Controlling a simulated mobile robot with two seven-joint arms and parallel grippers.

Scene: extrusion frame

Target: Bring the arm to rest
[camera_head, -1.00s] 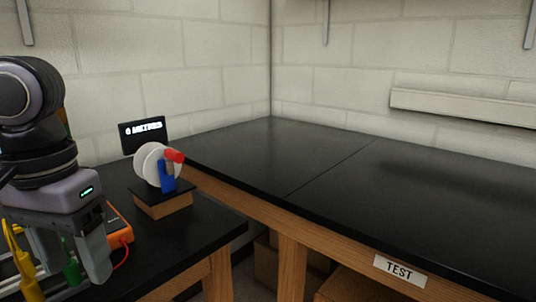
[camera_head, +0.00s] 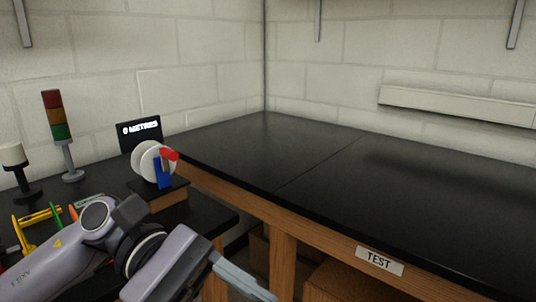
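My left arm comes in from the lower left, low over the near left bench. Its gripper (camera_head: 243,281) points down and right, past the front edge of this bench, at the bottom of the picture. Its pale fingers are seen edge-on and partly cut off, so I cannot tell whether they are open or shut. I see nothing held in them. My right gripper is not in view.
The left black bench (camera_head: 95,187) carries a red-orange-green light tower (camera_head: 56,118), a white-topped post (camera_head: 13,155), a white reel (camera_head: 148,162), a display (camera_head: 140,132) and yellow parts (camera_head: 38,217). The bench marked TEST (camera_head: 340,185) is bare.

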